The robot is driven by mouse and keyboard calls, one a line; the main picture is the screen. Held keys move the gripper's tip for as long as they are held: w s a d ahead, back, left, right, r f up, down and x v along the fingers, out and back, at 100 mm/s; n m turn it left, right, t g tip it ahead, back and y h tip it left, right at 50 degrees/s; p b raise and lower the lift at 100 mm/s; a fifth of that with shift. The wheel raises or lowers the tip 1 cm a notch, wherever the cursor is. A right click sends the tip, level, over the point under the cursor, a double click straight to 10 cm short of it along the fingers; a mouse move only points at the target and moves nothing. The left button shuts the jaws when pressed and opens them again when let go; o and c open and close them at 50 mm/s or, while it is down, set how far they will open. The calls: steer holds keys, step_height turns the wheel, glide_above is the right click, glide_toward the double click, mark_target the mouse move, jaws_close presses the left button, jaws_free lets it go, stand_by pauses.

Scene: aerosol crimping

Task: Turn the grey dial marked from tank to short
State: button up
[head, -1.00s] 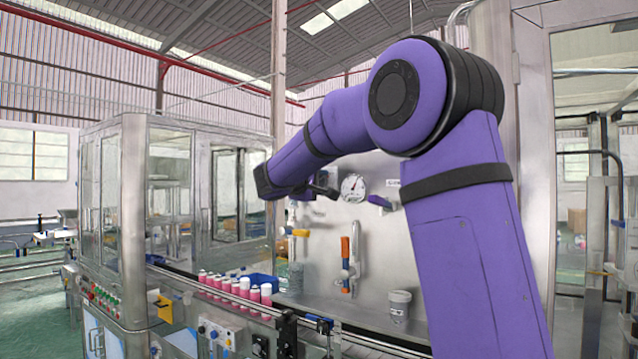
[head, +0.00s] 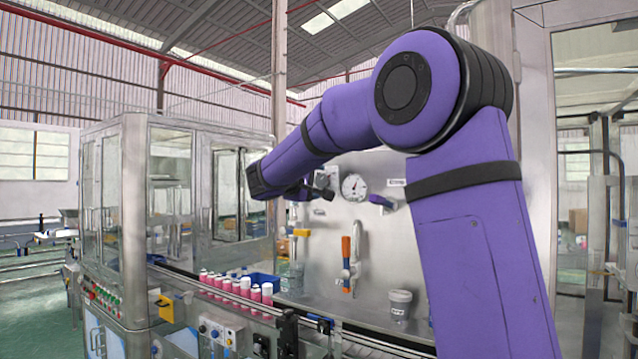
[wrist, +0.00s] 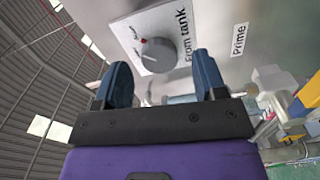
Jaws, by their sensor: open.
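The grey dial (wrist: 158,55) shows in the wrist view on a white plate (wrist: 125,27) fixed to the metal panel. A small red mark is at its upper left edge. The lettering "From tank" (wrist: 185,35) runs along the plate's right side; other lettering at the upper left is too small to read. My gripper (wrist: 161,60) is open, its two blue fingers on either side of the dial in the picture. I cannot tell whether they touch it. In the head view my gripper (head: 317,189) is just in front of the white dial plate (head: 327,174), and the dial itself cannot be made out.
A "Prime" label (wrist: 239,40) is right of the dial. Pink and white cans (head: 240,287) stand along the conveyor below.

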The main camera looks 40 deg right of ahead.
steer(key=v, duration=0.8)
steer(key=shift+a, duration=0.25)
steer(key=shift+s, duration=0.1)
